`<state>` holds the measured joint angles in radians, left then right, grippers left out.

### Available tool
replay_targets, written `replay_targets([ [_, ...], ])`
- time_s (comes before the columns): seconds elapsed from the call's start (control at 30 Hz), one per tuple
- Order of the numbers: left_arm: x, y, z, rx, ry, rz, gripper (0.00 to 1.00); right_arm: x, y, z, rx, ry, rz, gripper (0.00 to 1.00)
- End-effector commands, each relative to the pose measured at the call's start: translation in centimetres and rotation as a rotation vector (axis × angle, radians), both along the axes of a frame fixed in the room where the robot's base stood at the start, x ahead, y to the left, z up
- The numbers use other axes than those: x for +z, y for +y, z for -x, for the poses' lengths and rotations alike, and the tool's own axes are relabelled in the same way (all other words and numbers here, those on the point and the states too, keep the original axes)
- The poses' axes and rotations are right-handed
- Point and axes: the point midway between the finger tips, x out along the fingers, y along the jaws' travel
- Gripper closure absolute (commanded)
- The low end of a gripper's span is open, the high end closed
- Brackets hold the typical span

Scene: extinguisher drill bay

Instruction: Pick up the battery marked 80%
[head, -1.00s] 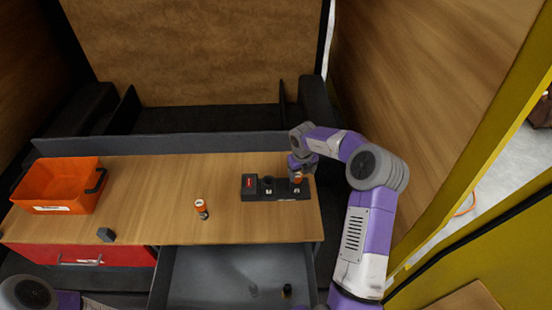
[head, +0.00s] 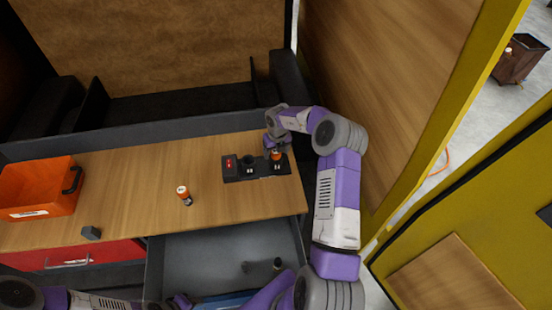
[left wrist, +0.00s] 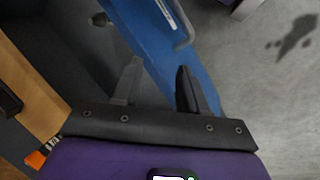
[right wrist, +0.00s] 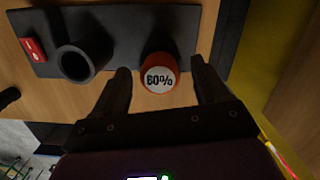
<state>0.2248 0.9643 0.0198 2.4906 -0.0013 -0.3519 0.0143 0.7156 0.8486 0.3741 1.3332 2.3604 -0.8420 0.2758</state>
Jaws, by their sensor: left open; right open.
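A charger block (head: 238,176) lies on the table's right part. An orange-topped battery (head: 277,155) stands in its right socket. Its label in the right wrist view (right wrist: 159,74) reads like 60%. My right gripper (head: 273,146) is open over it, with the fingertips (right wrist: 160,80) on either side of the battery top; I cannot tell whether they touch it. Another orange and white battery (head: 184,195) stands on the table left of the charger, its mark too small to read. My left gripper (left wrist: 155,78) is open and empty near the drawer's blue front (left wrist: 150,35).
The open grey drawer (head: 205,250) holds a small dark cylinder (head: 278,264). The middle socket of the charger (right wrist: 82,60) looks empty. An orange bin (head: 38,190) and a small grey block (head: 91,232) are at left. A yellow-edged wall stands close on the right.

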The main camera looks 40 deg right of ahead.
Motion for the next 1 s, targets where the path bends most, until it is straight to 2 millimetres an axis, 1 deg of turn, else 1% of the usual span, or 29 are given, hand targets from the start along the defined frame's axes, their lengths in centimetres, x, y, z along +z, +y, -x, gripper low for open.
replay_targets([
  [0.03, 0.0, 0.0, 0.0, 0.000, 0.000, 0.000, 0.57, 0.0, 0.0, 0.0, 0.000, 0.000, 0.000, 0.26],
  [0.07, 0.0, 0.0, 0.0, 0.000, 0.000, 0.000, 0.57, 0.0, 0.0, 0.0, 0.000, 0.000, 0.000, 0.31],
  [0.5, 0.0, 0.0, 0.0, 0.000, 0.000, 0.000, 0.57, 0.0, 0.0, 0.0, 0.000, 0.001, 0.000, 0.98],
  [0.53, 0.0, 0.0, 0.0, 0.000, 0.000, 0.000, 0.57, 0.0, 0.0, 0.0, 0.000, 0.001, 0.000, 1.00],
  [0.83, 0.0, 0.0, 0.0, 0.000, 0.000, 0.000, 0.57, 0.3, 0.0, 0.0, 0.000, -0.001, 0.000, 1.00],
  [0.93, -0.2, 0.0, 0.0, 0.000, 0.000, 0.000, 0.57, 1.4, -0.1, 0.0, -0.001, -0.004, 0.002, 1.00],
  [1.0, -0.3, 0.0, 0.0, 0.000, 0.000, 0.000, 0.57, 2.6, -0.1, 0.0, -0.001, -0.004, 0.002, 1.00],
])
